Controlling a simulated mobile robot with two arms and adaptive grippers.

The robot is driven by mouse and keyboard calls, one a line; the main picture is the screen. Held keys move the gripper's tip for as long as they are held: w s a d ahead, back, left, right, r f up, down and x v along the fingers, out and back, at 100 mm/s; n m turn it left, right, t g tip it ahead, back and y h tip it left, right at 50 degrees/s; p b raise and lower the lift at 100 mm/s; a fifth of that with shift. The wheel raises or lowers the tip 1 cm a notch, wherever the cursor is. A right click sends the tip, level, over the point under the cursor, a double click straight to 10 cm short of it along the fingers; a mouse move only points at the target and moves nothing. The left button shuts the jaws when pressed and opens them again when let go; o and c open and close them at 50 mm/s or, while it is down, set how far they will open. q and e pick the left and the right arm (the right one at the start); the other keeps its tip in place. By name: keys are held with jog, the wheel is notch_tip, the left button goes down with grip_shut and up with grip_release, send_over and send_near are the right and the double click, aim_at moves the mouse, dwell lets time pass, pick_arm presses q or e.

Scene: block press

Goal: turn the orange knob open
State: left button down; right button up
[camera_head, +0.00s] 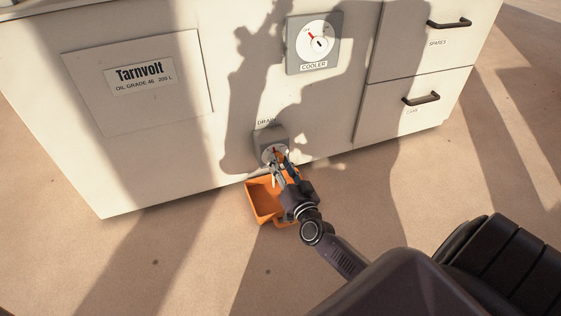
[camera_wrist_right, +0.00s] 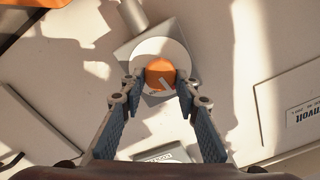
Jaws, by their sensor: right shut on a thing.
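The orange knob (camera_wrist_right: 160,72) shows in the right wrist view at the centre of a round white dial plate (camera_wrist_right: 148,50) on a grey housing. A pale pointer line shows on the knob's lower part. My right gripper (camera_wrist_right: 158,82) has one finger on each side of the knob and is shut on it. In the head view, my right gripper (camera_head: 279,167) reaches the grey drain housing (camera_head: 266,138) low on the cabinet front and hides most of the knob. My left gripper is not in view.
An orange tray (camera_head: 259,199) sits on the floor under the drain. A cooler dial (camera_head: 318,44) is higher on the white cabinet. Two drawers with dark handles (camera_head: 421,99) are at the right. The floor at the left is clear.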

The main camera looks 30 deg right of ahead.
jog(key=m, duration=0.4)
jog(key=shift+m, duration=0.4)
jog(key=shift+d+f+m, duration=0.1)
jog(key=shift+f+m, duration=0.1)
jog(key=shift+m, duration=2.3)
jog(key=o, duration=1.1)
jog(key=shift+s, duration=0.15)
jog(key=v, duration=1.1)
jog(key=shift+s, duration=0.4)
